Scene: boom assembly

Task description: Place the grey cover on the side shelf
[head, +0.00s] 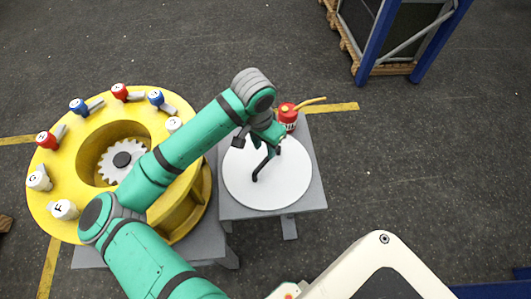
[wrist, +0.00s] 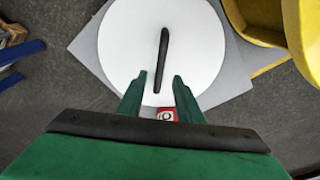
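The grey cover is a pale, almost white round disc (head: 240,185) with a black bar handle (head: 262,164). It lies flat on the grey side shelf (head: 305,205), and it also shows in the wrist view (wrist: 120,40) with its handle (wrist: 163,50). My gripper (head: 268,140) is over the back part of the disc, near the handle. In the wrist view the two green fingers (wrist: 160,80) are apart, with the near end of the handle showing between their tips. Nothing is gripped. The exact gap between fingers and handle is hard to tell.
A red can (head: 287,115) with a yellow spout stands at the shelf's back edge, close to my gripper. Left of the shelf is a yellow ring housing (head: 190,215) with a gear inside and several red, blue and white knobs on its rim. A blue-posted rack (head: 370,50) stands at the back right.

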